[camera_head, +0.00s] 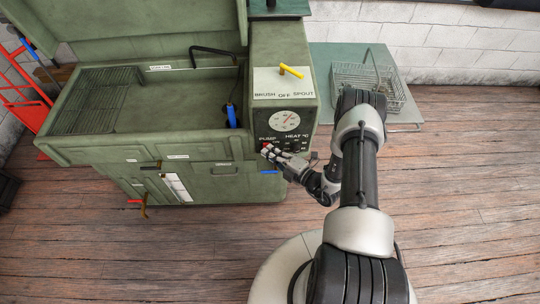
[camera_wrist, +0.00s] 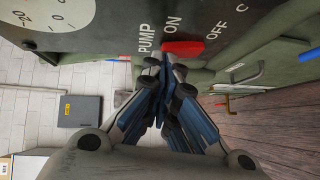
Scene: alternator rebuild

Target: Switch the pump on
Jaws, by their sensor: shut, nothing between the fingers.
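The pump switch is a red piece (camera_wrist: 183,48) on the dark control panel (camera_wrist: 115,15) of the green washer, beside the words PUMP and ON in the wrist view. In the head view a bit of its red (camera_head: 264,147) shows under the PUMP label. My gripper (camera_head: 267,150) is shut and empty, with its fingertips at the switch. In the wrist view the fingertips (camera_wrist: 165,65) are right beside the red piece. I cannot tell whether they touch it, or which way the switch is set.
A dial gauge (camera_head: 285,121) and a yellow lever (camera_head: 291,71) marked BRUSH, OFF, SPOUT are above the switch. The washer's open basin (camera_head: 150,140) lies left. A wire basket (camera_head: 385,88) stands on a side shelf at right. The wooden floor (camera_head: 470,200) is clear at right.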

